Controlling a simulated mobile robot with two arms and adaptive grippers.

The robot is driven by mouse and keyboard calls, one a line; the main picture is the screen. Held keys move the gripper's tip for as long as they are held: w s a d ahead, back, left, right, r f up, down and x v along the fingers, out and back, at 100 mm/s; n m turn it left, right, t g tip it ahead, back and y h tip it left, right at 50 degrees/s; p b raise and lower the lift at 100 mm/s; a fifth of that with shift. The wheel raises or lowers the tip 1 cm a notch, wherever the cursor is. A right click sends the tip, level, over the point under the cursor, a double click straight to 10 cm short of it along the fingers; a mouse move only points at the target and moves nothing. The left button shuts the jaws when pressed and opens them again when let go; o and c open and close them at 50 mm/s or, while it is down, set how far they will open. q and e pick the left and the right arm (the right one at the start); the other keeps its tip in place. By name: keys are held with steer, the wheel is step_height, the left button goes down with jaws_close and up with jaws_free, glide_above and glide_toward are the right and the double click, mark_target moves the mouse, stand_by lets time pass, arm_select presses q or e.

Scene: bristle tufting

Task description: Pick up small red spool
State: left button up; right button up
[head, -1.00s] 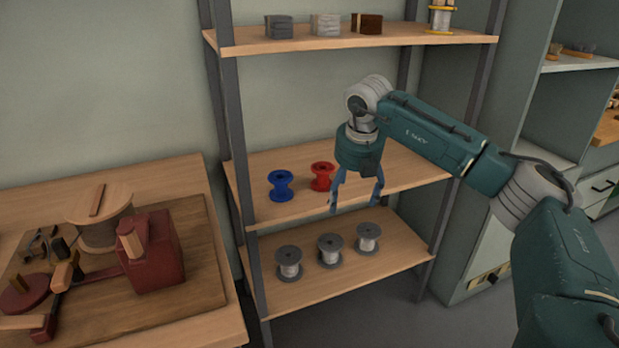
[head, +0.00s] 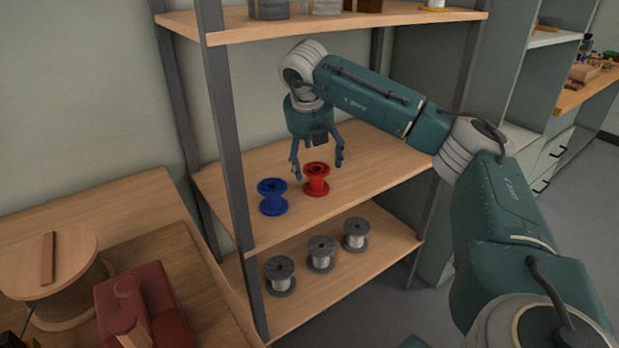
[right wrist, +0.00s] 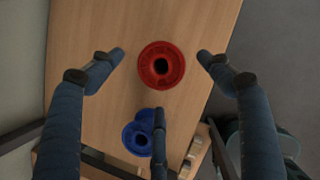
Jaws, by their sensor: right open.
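The small red spool (head: 316,180) stands upright on the middle shelf, beside a blue spool (head: 272,196) to its left. My right gripper (head: 318,172) is open and empty, reaching down over the red spool with fingers on either side. In the right wrist view the red spool (right wrist: 161,65) is seen from above, between and a little beyond the spread fingers (right wrist: 162,58). The blue spool (right wrist: 143,133) is partly hidden there by a third finger. I cannot tell whether any finger touches the red spool. My left gripper is not in view.
The middle shelf (head: 370,165) is clear to the right of the red spool. Grey wire spools (head: 321,253) stand on the lower shelf. A dark front post (head: 228,130) and the upper shelf (head: 270,29) frame the space. A workbench (head: 110,205) is at left.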

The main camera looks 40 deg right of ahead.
mark_target(317, 174)
steer(key=x, duration=0.6)
steer(key=shift+s+f+b, duration=0.15)
steer(key=shift+f+b, duration=0.2)
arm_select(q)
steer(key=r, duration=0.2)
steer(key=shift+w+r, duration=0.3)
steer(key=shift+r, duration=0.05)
arm_select(e)
steer(key=shift+c, duration=0.3)
steer(key=c, duration=1.3)
